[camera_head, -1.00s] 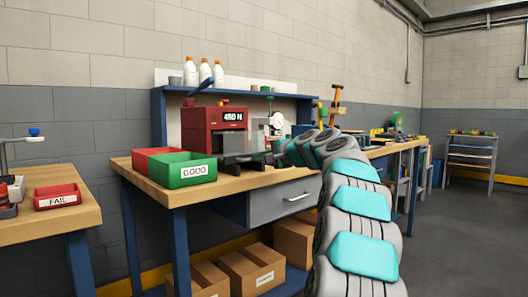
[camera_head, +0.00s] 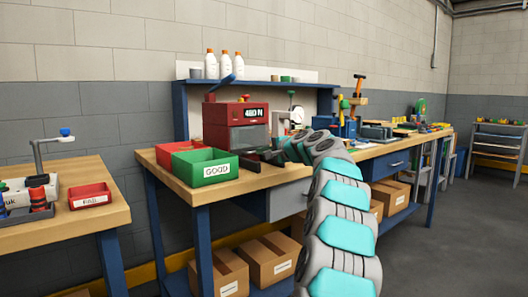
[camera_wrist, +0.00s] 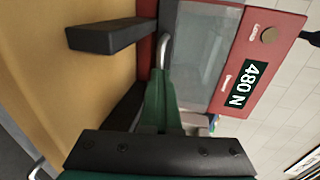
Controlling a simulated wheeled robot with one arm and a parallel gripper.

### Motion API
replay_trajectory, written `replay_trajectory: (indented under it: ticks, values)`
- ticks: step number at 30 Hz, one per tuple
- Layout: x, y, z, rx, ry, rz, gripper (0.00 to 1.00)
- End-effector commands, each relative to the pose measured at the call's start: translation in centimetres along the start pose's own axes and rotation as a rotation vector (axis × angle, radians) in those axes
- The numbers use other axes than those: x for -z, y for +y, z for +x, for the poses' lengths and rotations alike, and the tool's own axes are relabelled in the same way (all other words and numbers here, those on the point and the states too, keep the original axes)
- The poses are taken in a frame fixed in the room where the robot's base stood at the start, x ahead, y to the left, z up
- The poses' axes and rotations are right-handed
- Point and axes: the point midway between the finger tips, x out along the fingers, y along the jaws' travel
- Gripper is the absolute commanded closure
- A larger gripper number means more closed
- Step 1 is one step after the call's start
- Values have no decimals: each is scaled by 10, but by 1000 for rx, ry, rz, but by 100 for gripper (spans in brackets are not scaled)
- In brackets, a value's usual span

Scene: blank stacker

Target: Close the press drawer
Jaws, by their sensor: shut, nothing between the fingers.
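The red press (camera_head: 228,113) with a 480 N display stands on the workbench. Its clear window panel (camera_wrist: 198,40), which I take as the press drawer's front, looks about flush with the red front in both current views. A silver handle (camera_wrist: 165,50) runs along the panel's lower edge. My gripper (camera_wrist: 157,78) is shut and empty, with its tip close to the handle; whether they touch I cannot tell. In the head view my arm partly hides the gripper and the area right of the press.
A dark block (camera_wrist: 110,37) sticks out from the press base over the wooden bench top. A green GOOD bin (camera_head: 205,168) and a red bin (camera_head: 180,150) stand left of the press. A side table (camera_head: 60,185) with a red FAIL tray (camera_head: 90,196) is further left.

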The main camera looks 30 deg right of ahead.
Motion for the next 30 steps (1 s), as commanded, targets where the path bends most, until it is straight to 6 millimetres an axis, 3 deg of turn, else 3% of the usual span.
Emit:
replay_trajectory:
  ticks: [7,24,30]
  values:
    - [-4,-4,-12,6,-2,-2,100]
    - [-2,-4,-108,5,-2,-1,100]
    - [-1,-3,-128,3,-1,0,100]
